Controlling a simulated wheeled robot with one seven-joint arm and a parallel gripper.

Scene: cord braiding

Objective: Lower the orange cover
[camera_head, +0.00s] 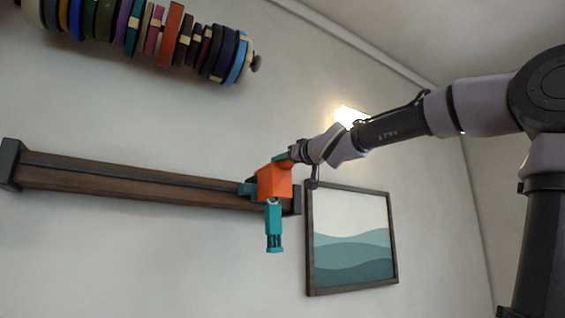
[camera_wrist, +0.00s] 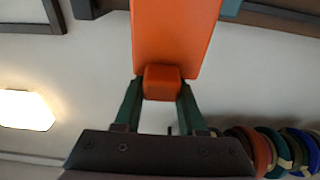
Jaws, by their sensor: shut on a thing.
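The orange cover (camera_head: 273,182) is near the right end of a dark wooden rail on the wall, above a hanging teal part (camera_head: 273,225). In the wrist view the cover (camera_wrist: 178,35) is a flat orange panel with a small block-like orange tab (camera_wrist: 162,83) at its near edge. My gripper (camera_wrist: 161,90) has its two teal fingers shut on this tab, one on each side. In the head view my gripper (camera_head: 285,159) reaches the cover from the upper right. What lies behind the cover is hidden.
The wooden rail (camera_head: 130,184) runs along the wall to the left. A row of coloured discs (camera_head: 130,30) is above it at upper left. A framed picture (camera_head: 352,250) hangs just right of the cover. A lit lamp (camera_head: 349,116) shows behind my arm. Bare wall lies below the rail.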

